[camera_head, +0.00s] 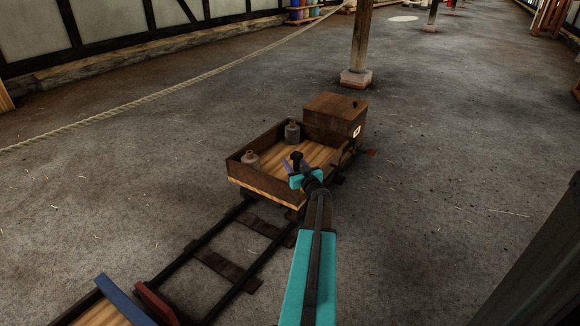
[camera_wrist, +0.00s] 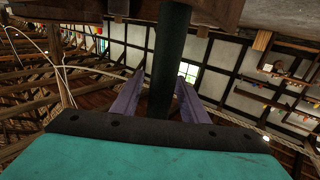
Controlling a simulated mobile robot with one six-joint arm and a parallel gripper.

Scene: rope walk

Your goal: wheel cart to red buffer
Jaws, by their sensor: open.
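The cart (camera_head: 268,187) is an open wooden box on dark rails, in the middle of the head view. A dark upright post (camera_head: 297,157) stands at its near right side. My gripper (camera_head: 295,169) is at this post, over the cart's right part. In the wrist view the purple fingers stand apart, on either side of a dark post (camera_wrist: 170,62); I cannot tell whether either touches it. A dark red crosspiece (camera_head: 156,303), seemingly the red buffer, stands at the near end of the rails, well apart from the cart.
Two grey weights, one near (camera_head: 250,161) and one far (camera_head: 292,132), stand in the cart. A brown box (camera_head: 335,115) is at its far end. The rails (camera_head: 235,262) between cart and crosspiece look clear. A blue-edged wooden platform (camera_head: 122,298) lies beyond. A post (camera_head: 360,45) stands behind.

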